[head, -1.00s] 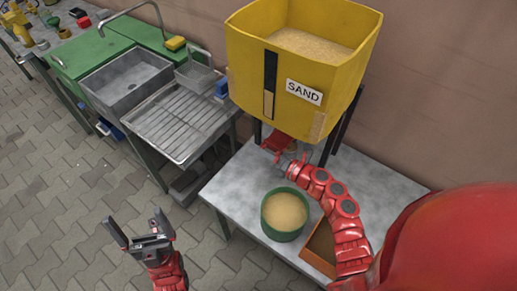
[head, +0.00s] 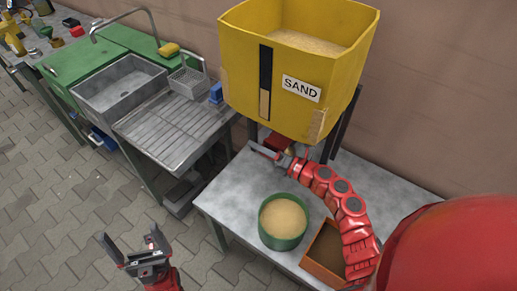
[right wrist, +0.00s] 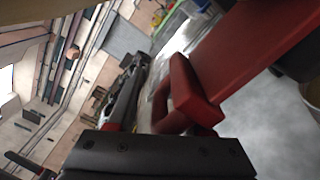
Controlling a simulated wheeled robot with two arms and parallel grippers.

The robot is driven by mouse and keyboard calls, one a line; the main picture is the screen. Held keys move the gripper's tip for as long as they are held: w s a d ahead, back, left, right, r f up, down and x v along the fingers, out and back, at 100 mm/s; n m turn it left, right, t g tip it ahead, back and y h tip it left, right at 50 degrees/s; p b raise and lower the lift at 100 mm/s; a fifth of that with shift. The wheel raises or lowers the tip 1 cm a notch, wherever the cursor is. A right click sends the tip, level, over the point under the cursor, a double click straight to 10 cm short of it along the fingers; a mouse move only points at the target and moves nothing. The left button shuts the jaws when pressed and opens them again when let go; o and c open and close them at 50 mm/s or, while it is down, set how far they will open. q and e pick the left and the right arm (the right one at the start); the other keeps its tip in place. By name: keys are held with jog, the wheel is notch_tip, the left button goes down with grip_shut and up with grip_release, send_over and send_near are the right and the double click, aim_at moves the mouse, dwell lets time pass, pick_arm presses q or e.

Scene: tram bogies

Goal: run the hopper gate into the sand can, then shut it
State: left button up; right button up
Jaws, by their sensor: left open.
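The yellow sand hopper (head: 290,75) stands over the grey table. Below it, the red gate handle (head: 280,146) is partly hidden by my right gripper (head: 277,151). In the right wrist view the red handle loop (right wrist: 185,100) is close beside one dark finger (right wrist: 122,92); the jaws look spread, and the handle does not look clamped. The green sand can (head: 283,240) stands upright below the hopper, with pale sand (head: 283,217) near its rim. I see no falling sand, but the outlet is largely hidden. My left gripper (head: 130,240) is open and empty over the paving.
An orange box (head: 322,262) with brown contents stands right of the can, partly behind my right arm. The grey table (head: 230,190) is clear left of the can. A steel sink (head: 125,85) with a drainboard (head: 175,130) stands to the left.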

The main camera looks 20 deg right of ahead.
jog(key=shift+f, duration=0.15)
jog(key=shift+s+d, duration=0.15)
jog(key=b+v, duration=0.1)
jog(key=v, duration=1.6)
